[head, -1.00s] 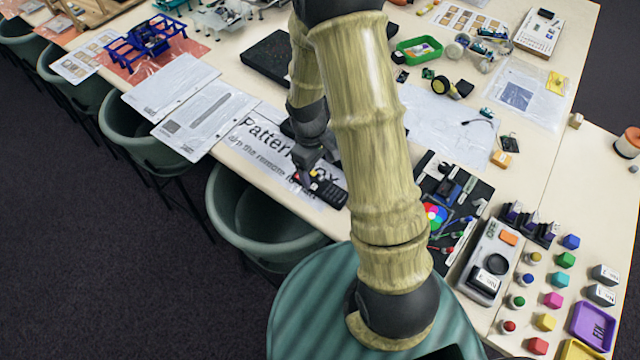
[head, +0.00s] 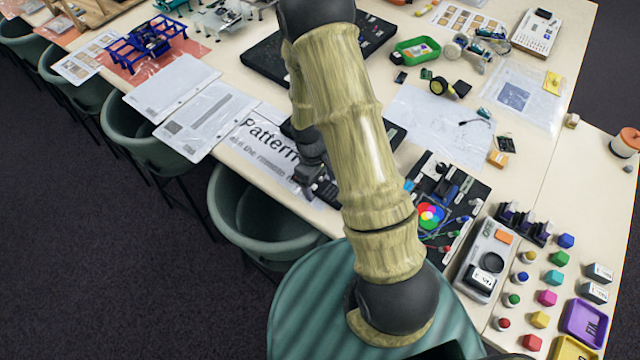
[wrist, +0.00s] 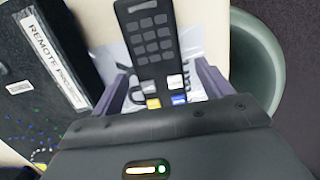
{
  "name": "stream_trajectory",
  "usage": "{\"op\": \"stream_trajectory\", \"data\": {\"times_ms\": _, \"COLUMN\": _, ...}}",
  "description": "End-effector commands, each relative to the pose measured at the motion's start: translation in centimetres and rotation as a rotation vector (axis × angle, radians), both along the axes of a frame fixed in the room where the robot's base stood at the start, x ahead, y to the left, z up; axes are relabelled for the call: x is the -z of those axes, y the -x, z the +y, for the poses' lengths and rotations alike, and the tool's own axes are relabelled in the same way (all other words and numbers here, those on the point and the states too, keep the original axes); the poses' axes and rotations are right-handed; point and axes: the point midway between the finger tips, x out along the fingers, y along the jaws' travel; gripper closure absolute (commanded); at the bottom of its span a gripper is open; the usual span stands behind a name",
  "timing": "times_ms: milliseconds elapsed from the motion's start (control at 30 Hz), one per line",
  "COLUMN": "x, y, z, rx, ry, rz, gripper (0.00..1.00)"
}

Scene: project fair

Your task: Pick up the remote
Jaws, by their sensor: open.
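The remote (wrist: 150,38) is black with grey keys and yellow, white and blue buttons at its near end. It lies on a white printed sheet near the table edge. In the wrist view my gripper (wrist: 163,76) is open, with one purple finger on each side of the remote's button end. I cannot tell whether either finger touches it. In the head view my gripper (head: 309,187) is low at the remote (head: 328,193) and hides part of it.
A black board with a "REMOTE" label (wrist: 52,57) lies left of the remote in the wrist view. A green chair (wrist: 257,65) stands just off the table edge. White sheets (head: 208,118) lie to the left, and a black project board (head: 455,200) lies to the right.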

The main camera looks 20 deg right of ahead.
Motion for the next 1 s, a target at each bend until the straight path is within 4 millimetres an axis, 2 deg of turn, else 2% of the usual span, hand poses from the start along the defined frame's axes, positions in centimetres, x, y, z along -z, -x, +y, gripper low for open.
{"op": "stream_trajectory", "data": {"times_ms": 533, "x": 0.16, "y": 0.00, "z": -0.05, "rx": 0.001, "ry": 0.000, "rz": -0.001, "gripper": 0.22}}
{"op": "stream_trajectory", "data": {"times_ms": 567, "x": 0.16, "y": 0.00, "z": -0.05, "rx": 0.001, "ry": 0.000, "rz": -0.001, "gripper": 0.24}}
{"op": "stream_trajectory", "data": {"times_ms": 800, "x": 0.16, "y": 0.00, "z": -0.05, "rx": 0.001, "ry": 0.000, "rz": -0.001, "gripper": 0.71}}
{"op": "stream_trajectory", "data": {"times_ms": 833, "x": 0.16, "y": 0.00, "z": -0.06, "rx": 0.001, "ry": 0.000, "rz": -0.001, "gripper": 0.74}}
{"op": "stream_trajectory", "data": {"times_ms": 1000, "x": 0.14, "y": 0.00, "z": -0.06, "rx": 0.001, "ry": 0.000, "rz": -0.001, "gripper": 0.74}}
